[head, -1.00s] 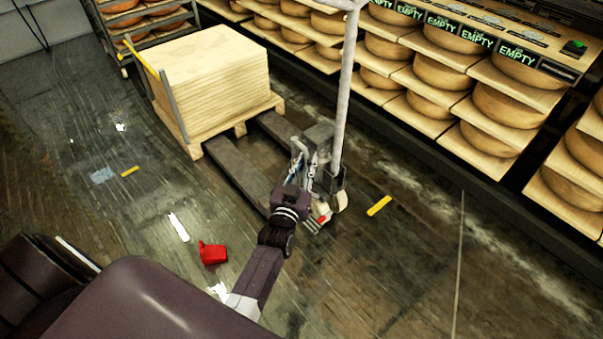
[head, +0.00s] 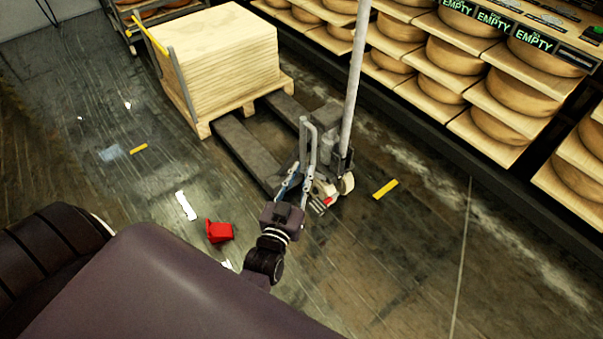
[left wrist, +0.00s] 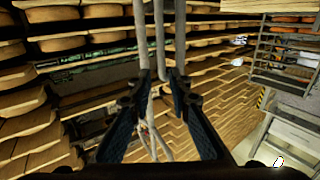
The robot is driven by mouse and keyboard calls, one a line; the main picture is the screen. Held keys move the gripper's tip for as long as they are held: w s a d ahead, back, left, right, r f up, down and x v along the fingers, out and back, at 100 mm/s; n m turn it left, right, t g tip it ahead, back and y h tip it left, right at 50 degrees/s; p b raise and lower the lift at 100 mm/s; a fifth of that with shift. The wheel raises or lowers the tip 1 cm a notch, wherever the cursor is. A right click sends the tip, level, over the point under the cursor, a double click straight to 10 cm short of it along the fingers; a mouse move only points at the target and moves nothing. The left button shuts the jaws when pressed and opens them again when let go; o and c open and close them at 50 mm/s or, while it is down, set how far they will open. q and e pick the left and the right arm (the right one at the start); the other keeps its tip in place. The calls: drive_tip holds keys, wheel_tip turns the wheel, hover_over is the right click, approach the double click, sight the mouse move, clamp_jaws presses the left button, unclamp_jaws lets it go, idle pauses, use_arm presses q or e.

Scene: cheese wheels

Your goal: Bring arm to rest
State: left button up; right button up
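My left arm reaches out from the bottom of the head view, and its left gripper (head: 298,177) is in front of the pallet jack (head: 325,150). In the left wrist view the two dark, blue-padded fingers of the left gripper (left wrist: 160,80) stand apart with a gap between them. Grey bars (left wrist: 160,40) show in and beyond that gap. I see nothing clamped between the fingers. In the head view the gripper overlaps the jack, so I cannot tell whether they touch. My right gripper is not in view.
A stack of boards (head: 220,65) sits on a wooden pallet (head: 205,130) behind the jack. Shelves of cheese wheels (head: 465,65) line the right side. A red container (head: 219,231) and yellow floor marks (head: 385,189) are on the wet floor, which is open at left and lower right.

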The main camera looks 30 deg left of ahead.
use_arm(q)
drive_tip(key=shift+f, duration=0.1)
